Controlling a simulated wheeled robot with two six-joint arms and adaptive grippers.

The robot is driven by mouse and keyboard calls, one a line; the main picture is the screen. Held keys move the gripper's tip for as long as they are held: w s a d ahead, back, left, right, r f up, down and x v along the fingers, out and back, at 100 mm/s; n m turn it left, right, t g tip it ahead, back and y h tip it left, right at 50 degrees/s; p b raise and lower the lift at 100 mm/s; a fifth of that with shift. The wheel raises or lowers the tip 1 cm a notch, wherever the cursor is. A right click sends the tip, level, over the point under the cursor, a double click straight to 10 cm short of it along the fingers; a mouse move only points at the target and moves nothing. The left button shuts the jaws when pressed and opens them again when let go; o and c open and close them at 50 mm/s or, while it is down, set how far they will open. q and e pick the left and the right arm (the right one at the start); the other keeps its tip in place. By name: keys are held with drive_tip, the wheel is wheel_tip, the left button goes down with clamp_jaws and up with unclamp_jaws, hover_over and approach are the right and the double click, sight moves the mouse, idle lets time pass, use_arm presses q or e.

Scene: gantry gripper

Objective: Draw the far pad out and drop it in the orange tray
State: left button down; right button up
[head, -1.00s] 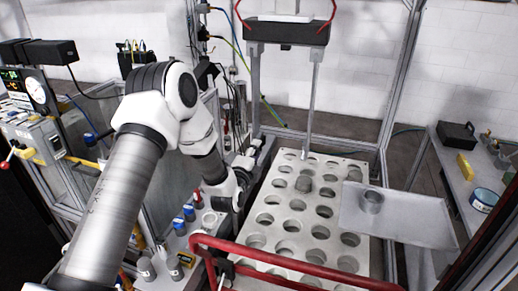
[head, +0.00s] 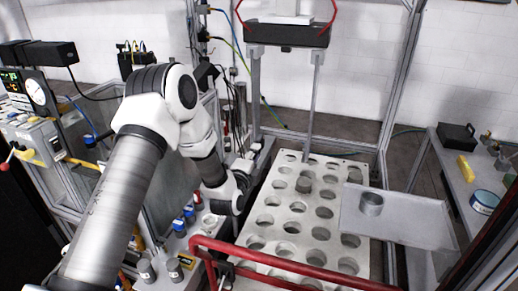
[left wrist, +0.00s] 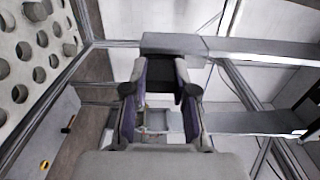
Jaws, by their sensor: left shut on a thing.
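In the left wrist view my left gripper (left wrist: 164,86) has its two purple-sided fingers around a dark block (left wrist: 162,68), which looks like the pad. It is shut on this block, just in front of the end of a grey beam (left wrist: 172,42). I cannot tell from this view whether the block is still seated there. In the head view my left arm reaches down beside the holed plate (head: 270,218), and its fingers are hidden. I see no orange tray. My right gripper is not in view.
A red rail (head: 290,264) crosses the front of the plate. A grey shelf (head: 415,222) with a metal cup (head: 371,203) juts over the plate's right side. Frame posts surround the cell. Small bottles (head: 146,270) stand at the lower left.

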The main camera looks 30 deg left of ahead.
use_arm(q)
drive_tip(key=p+v, duration=0.1)
drive_tip(key=v, duration=0.5)
drive_tip(key=shift+s, duration=0.2)
idle(0.6)
drive_tip(key=v, duration=0.8)
drive_tip(key=shift+p, duration=0.35)
